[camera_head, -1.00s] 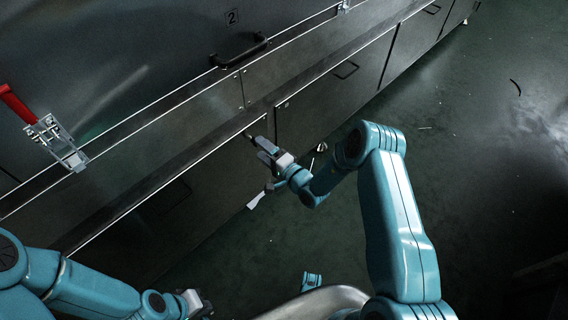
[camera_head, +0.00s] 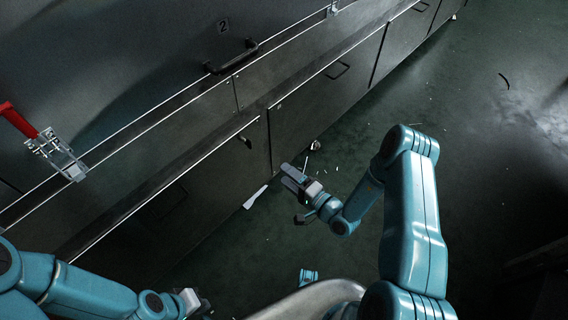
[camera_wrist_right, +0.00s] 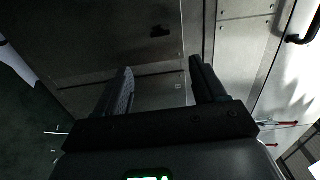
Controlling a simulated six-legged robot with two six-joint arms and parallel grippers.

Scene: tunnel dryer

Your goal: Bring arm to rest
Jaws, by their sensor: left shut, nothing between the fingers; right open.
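My right arm reaches in from the lower right of the head view. Its gripper (camera_head: 289,177) is open and empty, over the dark green floor a little in front of the lower metal panels. In the right wrist view the two dark fingers of the right gripper (camera_wrist_right: 160,80) stand apart, with a grey panel beyond them and nothing between. My left gripper (camera_head: 203,303) is at the bottom edge of the head view, low and near my body. It is shut and empty, its fingertips dark and hard to make out.
A toggle clamp (camera_head: 58,155) with a red handle is on the dryer wall at left. A black bar handle (camera_head: 232,57) sits below the number 2. A white scrap (camera_head: 255,197) and small debris lie on the floor. Open floor (camera_head: 480,140) extends to the right.

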